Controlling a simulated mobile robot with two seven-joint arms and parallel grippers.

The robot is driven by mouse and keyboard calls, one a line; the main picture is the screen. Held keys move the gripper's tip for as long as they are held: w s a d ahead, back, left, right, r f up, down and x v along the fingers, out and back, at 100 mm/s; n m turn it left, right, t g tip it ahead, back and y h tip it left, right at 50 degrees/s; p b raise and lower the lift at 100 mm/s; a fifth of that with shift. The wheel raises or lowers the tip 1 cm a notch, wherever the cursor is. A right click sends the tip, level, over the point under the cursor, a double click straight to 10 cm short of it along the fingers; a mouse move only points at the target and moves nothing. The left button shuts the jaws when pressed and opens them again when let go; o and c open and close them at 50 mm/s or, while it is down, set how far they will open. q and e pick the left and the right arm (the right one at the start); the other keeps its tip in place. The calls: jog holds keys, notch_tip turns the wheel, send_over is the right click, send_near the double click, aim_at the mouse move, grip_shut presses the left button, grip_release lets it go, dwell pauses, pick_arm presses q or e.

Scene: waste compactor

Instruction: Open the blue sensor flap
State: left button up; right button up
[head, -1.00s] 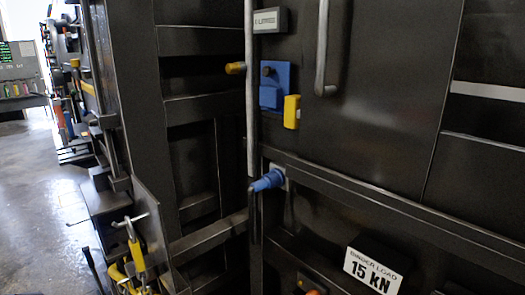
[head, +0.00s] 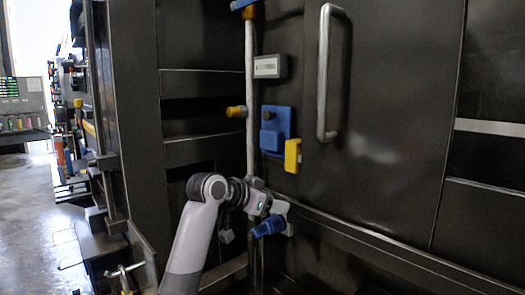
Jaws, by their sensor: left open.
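The blue sensor flap (head: 276,129) is a small blue plate with a raised blue block on its front, fixed to the dark machine wall. It appears closed, lying against the wall. A yellow block (head: 293,155) sits at its lower right. My left gripper (head: 279,209) is open and below the flap, apart from it, close to the vertical grey rod and just above a blue knob (head: 268,226). Its fingers are small and partly hard to make out. My right gripper is not in view.
A grey door handle (head: 324,75) stands out at the upper right.

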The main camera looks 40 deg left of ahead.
aim_at(265, 115)
pick_arm(q)
jog(key=s+a+r+t+h, duration=0.1)
jog(key=a+r+t, duration=0.25)
jog(key=r, duration=0.65)
jog(key=a+r+t, duration=0.2)
jog(key=a+r, duration=0.3)
jog(key=r, duration=0.5)
jog(key=shift+n+g, duration=0.25)
jog(key=shift+n, duration=0.15)
jog(key=w, duration=0.1)
jog(key=w+p, duration=0.1)
jog(key=w, duration=0.1)
jog(key=w+p, duration=0.1)
jog(key=w, duration=0.1)
jog(key=shift+w+d+f, duration=0.1)
jog(key=shift+d, duration=0.15)
jog(key=shift+w+f+p, duration=0.1)
jog(key=shift+w+p, duration=0.25)
jog(key=shift+w, duration=0.35)
grip_shut()
